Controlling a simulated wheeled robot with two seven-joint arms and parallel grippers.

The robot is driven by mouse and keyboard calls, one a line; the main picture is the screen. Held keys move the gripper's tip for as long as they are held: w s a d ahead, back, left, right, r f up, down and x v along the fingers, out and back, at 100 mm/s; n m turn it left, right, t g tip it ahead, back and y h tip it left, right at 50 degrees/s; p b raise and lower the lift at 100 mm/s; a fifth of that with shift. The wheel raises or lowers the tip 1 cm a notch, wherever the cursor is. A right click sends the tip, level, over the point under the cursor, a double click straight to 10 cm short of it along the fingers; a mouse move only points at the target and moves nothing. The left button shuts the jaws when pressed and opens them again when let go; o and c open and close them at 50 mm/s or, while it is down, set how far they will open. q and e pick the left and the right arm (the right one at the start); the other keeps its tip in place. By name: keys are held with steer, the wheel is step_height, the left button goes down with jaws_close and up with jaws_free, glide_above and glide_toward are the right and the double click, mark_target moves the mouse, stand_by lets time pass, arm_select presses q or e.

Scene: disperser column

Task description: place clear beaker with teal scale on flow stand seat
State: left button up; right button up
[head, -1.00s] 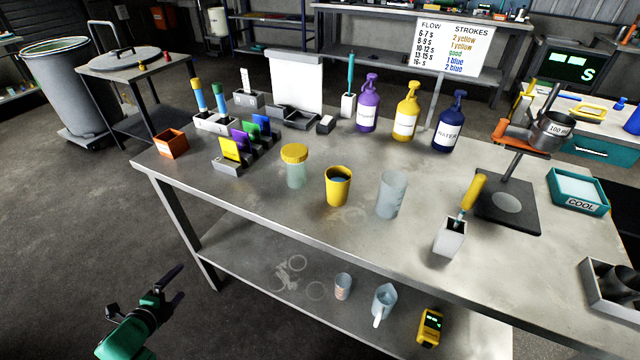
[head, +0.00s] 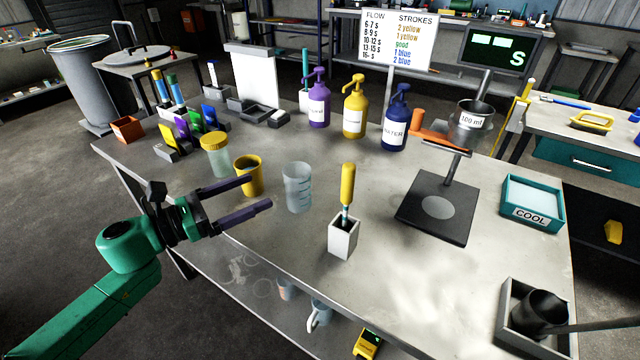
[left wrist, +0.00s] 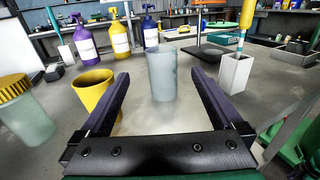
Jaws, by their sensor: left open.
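The clear beaker (head: 298,187) with faint scale marks stands upright on the table, right of a yellow cup. My left gripper (head: 260,193) is open and empty, with its fingers pointing at the beaker from the left. In the left wrist view the beaker (left wrist: 161,75) stands ahead, centred between the two fingers and seemingly just beyond their tips. The flow stand (head: 424,221) has a dark base with a pale round seat (head: 437,207). A cup marked 100 ml (head: 473,122) is held above the base by the stand. The seat is bare. My right gripper is not in view.
The yellow cup (head: 249,176) and a yellow-lidded jar (head: 217,157) stand close by the left gripper. A white holder (head: 343,238) with a yellow-handled tool stands between beaker and stand, nearer the front edge. Pump bottles (head: 355,107) line the back. A COOL tray (head: 532,214) lies right.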

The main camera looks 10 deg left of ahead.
mark_target(307, 170)
arm_select(q)
steer(key=shift+w+d+r, duration=0.25)
steer(key=shift+w+d, duration=0.4)
steer(key=shift+d, duration=0.2)
steer(key=shift+p+x, duration=0.3)
steer(key=shift+x, duration=0.75)
steer(key=p+x, duration=0.1)
steer(key=x, duration=0.3)
steer(key=shift+w, duration=0.1)
steer(key=p+x, duration=0.1)
steer(key=x, duration=0.2)
steer(key=p+x, duration=0.1)
steer(key=x, duration=0.1)
steer(key=shift+w+d+f+p, duration=0.2)
steer(key=shift+f+p, duration=0.05)
steer(key=shift+p, duration=0.05)
steer(key=shift+d+f, duration=0.1)
steer(key=shift+f, duration=0.1)
steer(key=shift+c, duration=1.2)
jaws_close()
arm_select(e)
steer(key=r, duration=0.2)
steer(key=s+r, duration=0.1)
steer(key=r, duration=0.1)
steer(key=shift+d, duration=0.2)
